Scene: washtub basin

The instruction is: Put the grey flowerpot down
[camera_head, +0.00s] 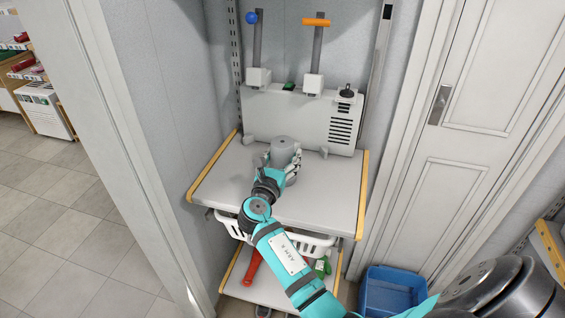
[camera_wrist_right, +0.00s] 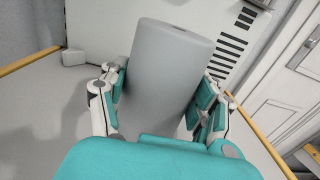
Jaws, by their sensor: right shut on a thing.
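The grey flowerpot (camera_head: 285,150) is at the upper shelf, in front of the white panel. In the right wrist view the flowerpot (camera_wrist_right: 170,70) fills the middle, with a flat top face that has a small dark mark. My right gripper (camera_head: 281,164) is shut on it, with one finger on each side; the gripper also shows in the right wrist view (camera_wrist_right: 162,88). The pot's lower part is hidden by the gripper, and I cannot tell whether it touches the shelf (camera_head: 225,178). My left gripper is not in view.
The white panel (camera_head: 300,118) at the shelf's back carries upright posts with a blue knob (camera_head: 251,17) and an orange handle (camera_head: 316,22). A white basket (camera_head: 314,246) sits below the shelf. A blue bin (camera_head: 390,291) stands lower right. The shelf is bare on both sides.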

